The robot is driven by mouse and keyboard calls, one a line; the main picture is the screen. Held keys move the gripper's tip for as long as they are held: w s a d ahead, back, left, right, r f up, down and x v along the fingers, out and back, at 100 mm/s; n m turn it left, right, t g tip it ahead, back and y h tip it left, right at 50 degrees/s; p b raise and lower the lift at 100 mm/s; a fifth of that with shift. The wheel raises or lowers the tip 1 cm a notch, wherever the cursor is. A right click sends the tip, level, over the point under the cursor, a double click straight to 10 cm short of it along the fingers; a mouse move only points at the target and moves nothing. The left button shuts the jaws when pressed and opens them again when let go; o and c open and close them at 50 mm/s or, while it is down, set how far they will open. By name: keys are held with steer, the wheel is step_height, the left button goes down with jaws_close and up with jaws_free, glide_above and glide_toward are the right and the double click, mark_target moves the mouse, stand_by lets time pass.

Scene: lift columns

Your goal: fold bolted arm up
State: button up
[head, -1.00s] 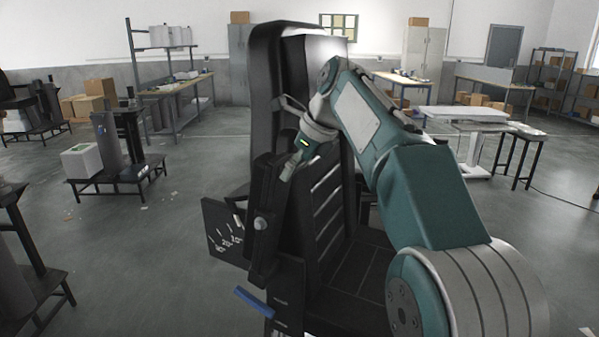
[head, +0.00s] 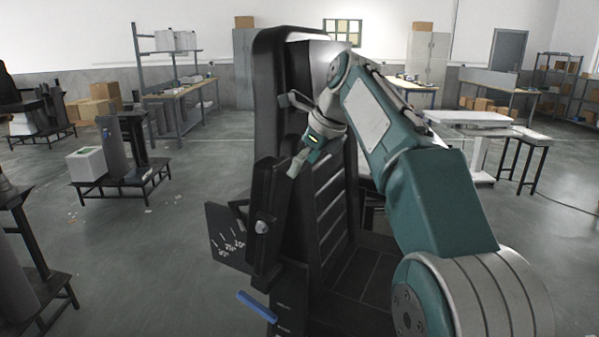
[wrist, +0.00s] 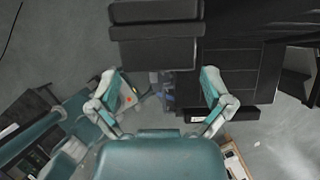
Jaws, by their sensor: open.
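A tall black lift column (head: 283,85) with a ribbed front panel stands ahead of me in the head view. On its left side a black arm (head: 268,200) with a round bolt (head: 262,227) stands nearly upright, leaning slightly. An angle scale plate (head: 226,238) with white marks sits beside it. My gripper (head: 297,165) is at the upper end of this arm; contact cannot be told. In the wrist view my gripper (wrist: 161,77) has its fingers wide apart, with a dark block (wrist: 155,48) ahead between them. Nothing is held.
A blue handle (head: 257,305) sticks out low on the column's left. Other black columns on stands (head: 122,150) and a white box (head: 86,163) are at left. Workbenches (head: 182,98) and a white-topped table (head: 468,118) stand farther back. Grey floor is open at left.

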steer(key=v, duration=0.5)
steer(key=shift+d+r, duration=0.2)
steer(key=shift+r, duration=0.05)
steer(key=s+d+f+n+t+h, duration=0.1)
steer(key=s+d+f+n, duration=0.2)
steer(key=s+n, duration=0.35)
steer(key=s+d+f+n+t+h, duration=0.1)
steer(key=s+d+f+n, duration=0.3)
steer(key=s, duration=0.3)
steer(key=s+d+f+n+h, duration=0.2)
steer(key=s+d+f+n, duration=0.1)
steer(key=s+f+n, duration=1)
steer(key=s+f, duration=0.3)
steer(key=f, duration=0.2)
steer(key=shift+s+d+t+h, duration=0.25)
steer(key=shift+t+h, duration=0.15)
steer(key=shift+n, duration=0.25)
